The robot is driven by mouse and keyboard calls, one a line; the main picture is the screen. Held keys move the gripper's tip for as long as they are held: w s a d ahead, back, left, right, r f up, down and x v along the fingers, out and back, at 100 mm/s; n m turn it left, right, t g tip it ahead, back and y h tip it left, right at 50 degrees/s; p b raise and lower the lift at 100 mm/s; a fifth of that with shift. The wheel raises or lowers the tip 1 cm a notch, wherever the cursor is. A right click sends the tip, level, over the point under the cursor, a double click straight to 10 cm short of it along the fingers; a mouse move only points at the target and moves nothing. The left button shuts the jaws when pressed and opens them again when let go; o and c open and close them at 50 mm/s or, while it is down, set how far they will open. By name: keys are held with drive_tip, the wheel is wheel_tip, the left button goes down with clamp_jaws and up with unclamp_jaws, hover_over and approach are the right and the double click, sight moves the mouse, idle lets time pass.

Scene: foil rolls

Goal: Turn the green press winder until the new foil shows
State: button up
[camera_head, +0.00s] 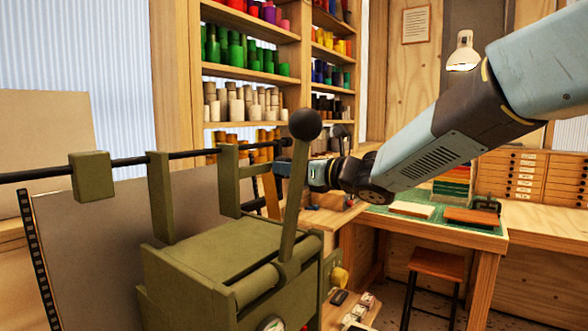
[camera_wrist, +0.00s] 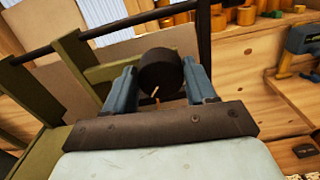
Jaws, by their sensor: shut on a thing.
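The olive-green press (camera_head: 215,255) stands at the front left in the head view, with a long lever ending in a black ball (camera_head: 305,124). A dark round winder knob (camera_wrist: 158,70) sits between the fingers of my gripper (camera_wrist: 160,84) in the wrist view; a short orange mark shows on or just below it. My gripper (camera_head: 283,168) is shut on this knob, beside the lever and near the end of the black rod (camera_head: 125,162) in the head view. The lever and my gripper hide the knob there. I cannot make out which foil shows.
A yellow knob (camera_head: 340,277) is on the press's right side. The lever stands close to my gripper. Shelves (camera_head: 250,75) of coloured rolls are behind. A workbench (camera_head: 490,240) with a green mat and a stool (camera_head: 440,263) are at the right.

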drive_tip(key=m, duration=1.8)
drive_tip(key=shift+w+a+f+m, duration=0.15)
drive_tip(key=shift+f+m, duration=0.1)
drive_tip(key=shift+m, duration=0.15)
drive_tip(key=shift+f, duration=0.1)
drive_tip(key=o, duration=0.8)
drive_tip(key=shift+o, duration=1.1)
drive_tip(key=shift+d, duration=0.2)
